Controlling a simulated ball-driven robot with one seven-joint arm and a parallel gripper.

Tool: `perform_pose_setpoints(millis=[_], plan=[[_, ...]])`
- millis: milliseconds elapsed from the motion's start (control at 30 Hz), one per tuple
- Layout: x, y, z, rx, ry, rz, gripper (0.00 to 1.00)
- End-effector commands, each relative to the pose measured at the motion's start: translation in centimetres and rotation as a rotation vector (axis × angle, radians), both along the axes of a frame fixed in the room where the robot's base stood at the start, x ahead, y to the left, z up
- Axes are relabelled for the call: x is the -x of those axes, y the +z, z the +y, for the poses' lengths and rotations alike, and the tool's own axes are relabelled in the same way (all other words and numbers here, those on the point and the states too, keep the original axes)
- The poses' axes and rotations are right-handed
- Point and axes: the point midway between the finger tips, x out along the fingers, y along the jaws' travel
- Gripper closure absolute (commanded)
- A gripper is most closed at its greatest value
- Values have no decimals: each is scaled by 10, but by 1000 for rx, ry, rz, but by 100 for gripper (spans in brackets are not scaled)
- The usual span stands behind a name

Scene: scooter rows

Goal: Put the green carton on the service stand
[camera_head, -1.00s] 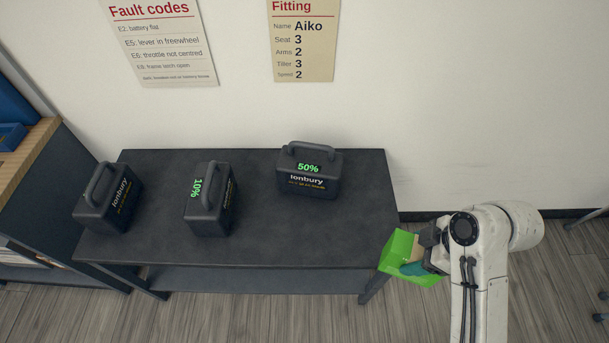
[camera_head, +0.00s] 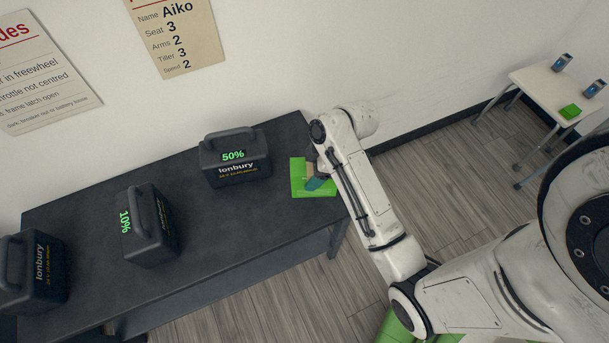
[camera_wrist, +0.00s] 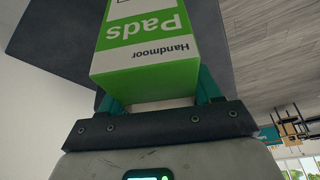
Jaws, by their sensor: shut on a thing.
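The green carton (camera_head: 298,180) is in my gripper (camera_head: 316,174) at the right end of the dark bench (camera_head: 205,205). In the wrist view the carton (camera_wrist: 146,50) is green and white and reads "Handmoor Pads". The teal fingers of my gripper (camera_wrist: 155,95) are shut on its near end. The carton appears over the bench top, right of the 50% battery pack; I cannot tell whether it touches the surface. No label names a service stand.
Battery packs marked 50% (camera_head: 236,158) and 10% (camera_head: 150,226), plus another pack (camera_head: 33,272), stand on the bench. A white table (camera_head: 556,88) at the right holds two small devices and a green item (camera_head: 570,111). Grey floor lies between.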

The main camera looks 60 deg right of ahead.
Motion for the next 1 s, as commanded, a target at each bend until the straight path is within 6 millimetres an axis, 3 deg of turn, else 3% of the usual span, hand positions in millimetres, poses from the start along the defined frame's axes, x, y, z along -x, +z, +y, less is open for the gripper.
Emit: perform_pose_setpoints(millis=[200,367,600,1000], plan=[[-21,-25,-8,2,-1,-2,74],[-28,-34,-10,1,-2,-1,74],[-27,-63,-10,1,-3,-1,74],[-28,-68,-10,2,-1,-2,74]])
